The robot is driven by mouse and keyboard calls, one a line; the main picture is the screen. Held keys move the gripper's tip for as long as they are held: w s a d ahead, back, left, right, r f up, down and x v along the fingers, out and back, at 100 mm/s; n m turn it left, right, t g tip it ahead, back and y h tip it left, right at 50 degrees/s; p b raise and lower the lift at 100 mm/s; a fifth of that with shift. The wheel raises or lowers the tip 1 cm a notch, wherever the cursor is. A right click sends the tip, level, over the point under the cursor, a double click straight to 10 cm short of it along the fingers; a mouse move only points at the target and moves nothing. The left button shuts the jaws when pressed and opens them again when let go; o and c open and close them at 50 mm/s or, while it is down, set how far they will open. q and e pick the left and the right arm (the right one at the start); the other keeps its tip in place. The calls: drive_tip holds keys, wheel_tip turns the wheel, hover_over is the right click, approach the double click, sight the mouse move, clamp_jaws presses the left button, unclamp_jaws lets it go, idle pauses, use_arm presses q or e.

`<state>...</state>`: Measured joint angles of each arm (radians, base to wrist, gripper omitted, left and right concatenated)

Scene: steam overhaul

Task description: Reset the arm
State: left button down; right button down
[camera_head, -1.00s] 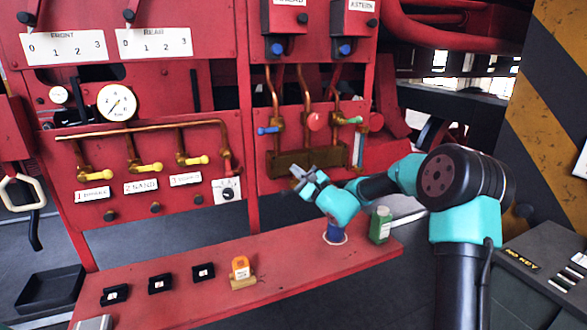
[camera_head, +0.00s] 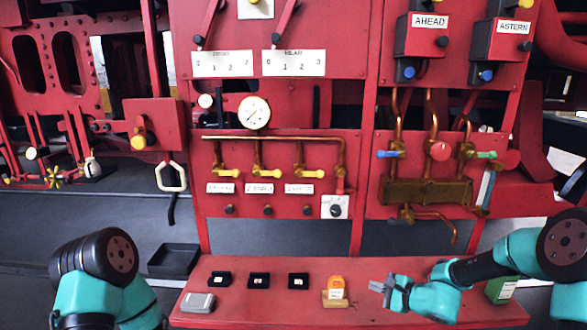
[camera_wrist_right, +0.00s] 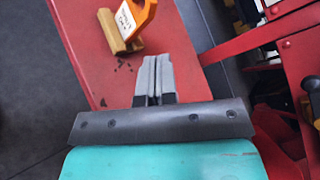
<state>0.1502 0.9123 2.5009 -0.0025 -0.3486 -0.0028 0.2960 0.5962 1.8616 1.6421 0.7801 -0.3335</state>
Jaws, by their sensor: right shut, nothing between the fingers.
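My right gripper (camera_head: 380,288) is shut and empty. In the head view it points left over the right part of the red shelf (camera_head: 235,312), to the right of the orange tagged piece (camera_head: 335,285) on its wooden block. In the right wrist view the fingers (camera_wrist_right: 155,72) lie together over the shelf (camera_wrist_right: 88,45). The orange piece (camera_wrist_right: 135,18) is ahead of them, with a visible space between. My left arm shows at the lower left of the head view, but its gripper is out of view.
Three small black holders (camera_head: 258,280) and a grey box (camera_head: 198,302) sit on the shelf. A green container (camera_head: 501,290) stands at the right, close to my right arm. Behind rise yellow-handled valves (camera_head: 271,173), a gauge (camera_head: 254,112) and a brass manifold (camera_head: 428,192).

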drive_tip(key=s+a+f+n+g+h, duration=0.2)
drive_tip(key=s+f+n+g+h, duration=0.4)
drive_tip(key=s+f+n, duration=0.9)
drive_tip(key=shift+s+f+g, duration=1.7)
drive_tip(key=shift+s+f, duration=4.1)
drive_tip(key=shift+s, duration=0.3)
